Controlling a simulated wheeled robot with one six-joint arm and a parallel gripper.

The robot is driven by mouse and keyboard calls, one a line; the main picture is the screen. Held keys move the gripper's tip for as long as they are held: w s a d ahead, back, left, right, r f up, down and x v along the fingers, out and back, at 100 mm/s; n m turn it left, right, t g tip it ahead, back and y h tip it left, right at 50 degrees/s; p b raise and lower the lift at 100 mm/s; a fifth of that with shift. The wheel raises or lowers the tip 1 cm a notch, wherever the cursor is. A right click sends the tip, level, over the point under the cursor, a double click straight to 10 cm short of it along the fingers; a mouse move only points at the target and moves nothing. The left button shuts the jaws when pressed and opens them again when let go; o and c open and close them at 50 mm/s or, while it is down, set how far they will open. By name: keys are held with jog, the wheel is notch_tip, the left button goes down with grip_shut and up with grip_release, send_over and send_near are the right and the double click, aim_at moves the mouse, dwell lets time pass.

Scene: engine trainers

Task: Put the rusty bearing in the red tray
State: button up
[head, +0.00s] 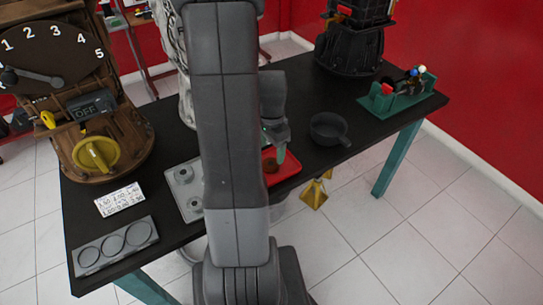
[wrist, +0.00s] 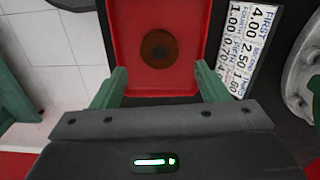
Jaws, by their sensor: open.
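The rusty bearing (wrist: 158,48), a brown ring with a dark centre, lies flat inside the red tray (wrist: 122,38) in the wrist view. The head view also shows the bearing (head: 271,165) in the red tray (head: 288,172), partly hidden behind my arm.
A grey tray (head: 183,176) with round metal parts lies left of my arm. A price card (head: 120,199) and a three-ring plate (head: 115,245) are at the table's left. A black pan (head: 328,129) stands right of the red tray. Engine trainers stand at the back and left.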

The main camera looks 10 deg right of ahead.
aim_at(271, 163)
notch_tip(271, 163, up, 7)
jog(key=shift+f, duration=0.15)
